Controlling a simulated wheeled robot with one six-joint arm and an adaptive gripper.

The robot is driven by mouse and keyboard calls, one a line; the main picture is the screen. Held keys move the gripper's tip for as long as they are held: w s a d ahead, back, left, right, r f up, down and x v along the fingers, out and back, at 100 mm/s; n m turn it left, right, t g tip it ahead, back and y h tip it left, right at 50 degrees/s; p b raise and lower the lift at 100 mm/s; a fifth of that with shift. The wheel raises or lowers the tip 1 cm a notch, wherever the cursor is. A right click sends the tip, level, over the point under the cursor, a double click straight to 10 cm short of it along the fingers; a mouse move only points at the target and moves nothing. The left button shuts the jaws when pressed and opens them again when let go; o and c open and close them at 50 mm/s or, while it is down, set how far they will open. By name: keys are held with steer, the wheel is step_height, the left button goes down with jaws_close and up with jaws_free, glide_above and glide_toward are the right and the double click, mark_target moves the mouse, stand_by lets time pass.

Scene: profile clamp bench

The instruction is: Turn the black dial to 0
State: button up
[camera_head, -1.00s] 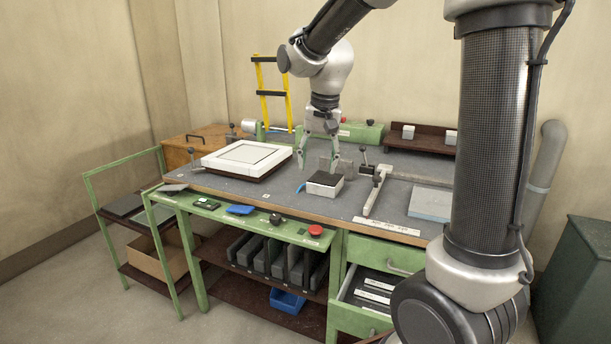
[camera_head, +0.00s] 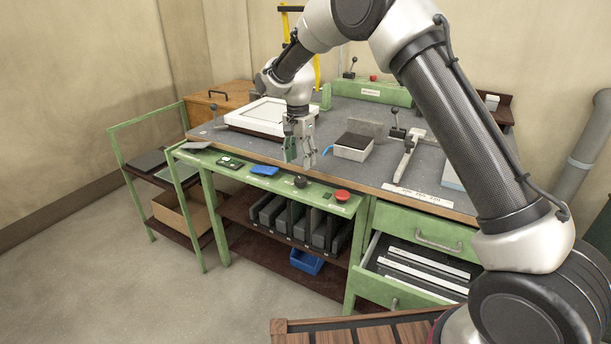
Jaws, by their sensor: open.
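The black dial (camera_head: 300,182) is a small round knob on the green front rail of the bench, left of a red button. My gripper (camera_head: 299,165) points down just above and behind the dial, near the bench's front edge. Its fingers are apart with nothing between them, and I see no contact with the dial. The dial's markings are too small to read.
On the rail are the red button (camera_head: 342,196), a blue pad (camera_head: 264,170) and a dark panel (camera_head: 230,162). A grey block with a black top (camera_head: 353,147) stands right of my gripper. An open drawer (camera_head: 415,262) juts out below right.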

mark_target(301, 178)
step_height(301, 178, down, 7)
steer(key=shift+d+r, duration=0.1)
steer(key=shift+r, duration=0.05)
steer(key=shift+c, duration=0.5)
steer(key=c, duration=0.9)
